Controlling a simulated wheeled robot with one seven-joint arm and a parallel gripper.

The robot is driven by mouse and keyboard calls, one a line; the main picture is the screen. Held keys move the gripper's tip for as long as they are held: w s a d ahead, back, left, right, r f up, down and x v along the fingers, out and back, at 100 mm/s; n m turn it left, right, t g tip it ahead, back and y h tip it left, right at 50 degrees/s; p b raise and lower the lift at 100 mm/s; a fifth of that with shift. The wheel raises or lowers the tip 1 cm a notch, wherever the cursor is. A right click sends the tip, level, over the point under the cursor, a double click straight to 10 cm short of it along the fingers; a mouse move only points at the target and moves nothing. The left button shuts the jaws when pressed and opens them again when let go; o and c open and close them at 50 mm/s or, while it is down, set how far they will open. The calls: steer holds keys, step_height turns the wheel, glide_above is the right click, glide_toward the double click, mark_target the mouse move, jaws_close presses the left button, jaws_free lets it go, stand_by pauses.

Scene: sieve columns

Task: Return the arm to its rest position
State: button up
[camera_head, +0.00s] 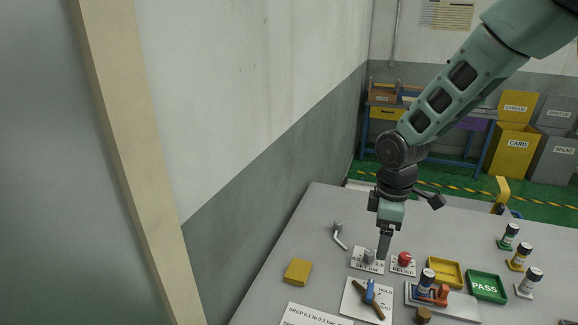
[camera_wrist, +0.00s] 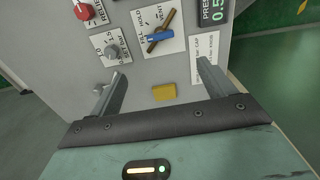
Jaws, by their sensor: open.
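My arm reaches in from the upper right of the head view, with my gripper (camera_head: 384,246) pointing down over the grey bench panel (camera_head: 325,215). In the wrist view my gripper (camera_wrist: 160,88) has its two fingers wide apart with nothing between them. In the head view the fingers overlap a grey knob (camera_head: 369,256) on a white label plate, and I cannot tell whether they touch it. In the wrist view this knob (camera_wrist: 111,51) shows beyond the left finger, apart from it. A yellow block (camera_wrist: 164,92) lies on the panel beyond the fingers.
A red knob (camera_head: 404,258) and a blue-handled valve (camera_head: 370,291) stand close to my gripper. A green PASS tray (camera_head: 486,287), a yellow tray (camera_head: 446,272) and several small columns are to the right. A wall (camera_head: 270,150) rises on the left.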

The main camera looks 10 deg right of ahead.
steer(key=s+a+r+m, duration=0.2)
steer(key=s+a+r, duration=0.2)
steer(key=s+a, duration=0.5)
steer(key=s+a+r+m, duration=0.1)
steer(key=s+a+r, duration=0.3)
steer(key=s+a, duration=0.5)
steer(key=s, duration=0.4)
steer(key=shift+s+a+r+m+y, duration=0.2)
steer(key=shift+a+m+y, duration=0.1)
steer(key=shift+m, duration=0.1)
steer(key=shift+w, duration=0.15)
stand_by(4.1)
